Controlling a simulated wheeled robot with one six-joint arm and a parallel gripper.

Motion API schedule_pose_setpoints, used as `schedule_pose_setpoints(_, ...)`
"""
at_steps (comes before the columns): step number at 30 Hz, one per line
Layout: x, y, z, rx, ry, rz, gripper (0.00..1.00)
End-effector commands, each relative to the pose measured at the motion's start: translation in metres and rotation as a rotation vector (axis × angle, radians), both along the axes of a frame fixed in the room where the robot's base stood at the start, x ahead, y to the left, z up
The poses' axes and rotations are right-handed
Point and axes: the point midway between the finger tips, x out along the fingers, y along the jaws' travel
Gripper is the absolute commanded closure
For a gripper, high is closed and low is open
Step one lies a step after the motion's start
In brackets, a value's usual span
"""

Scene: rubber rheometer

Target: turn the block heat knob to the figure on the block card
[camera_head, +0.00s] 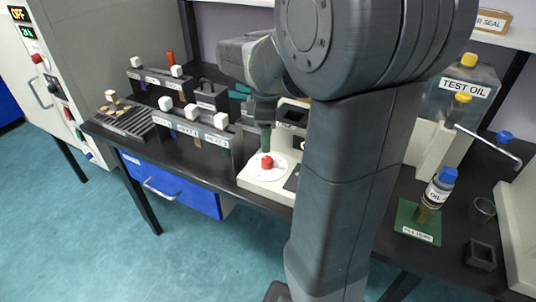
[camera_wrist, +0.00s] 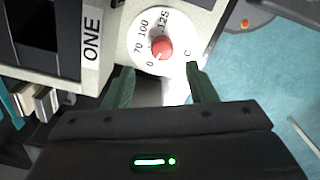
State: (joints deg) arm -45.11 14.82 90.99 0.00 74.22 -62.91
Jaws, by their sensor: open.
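The block heat knob (camera_wrist: 162,48) is a red knob on a white round dial (camera_wrist: 140,62) marked 0, 70, 100, 125 and C. I cannot tell for sure which figure it points to. In the head view the knob (camera_head: 266,162) stands on the front of a pale instrument. My gripper (camera_wrist: 161,76) is open, its two green fingers apart and empty, just short of the knob in the wrist view. In the head view my gripper (camera_head: 266,143) hangs pointing down, close above the knob. I cannot pick out a block card with a readable figure.
Left of the instrument stand labelled racks (camera_head: 190,128) with white-topped pieces. An oil bottle (camera_head: 436,193) stands on a green mat (camera_head: 415,228) at right. My arm hides the middle of the bench.

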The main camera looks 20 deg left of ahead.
Motion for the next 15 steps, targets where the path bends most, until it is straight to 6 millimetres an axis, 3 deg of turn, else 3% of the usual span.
schedule_pose_setpoints(1,-0.001,-0.001,-0.014,-0.003,0.002,0.0,0.49)
schedule_pose_setpoints(6,-0.001,-0.001,-0.045,-0.003,0.002,0.0,0.49)
schedule_pose_setpoints(15,0.0,0.0,-0.069,0.0,0.0,0.0,0.49)
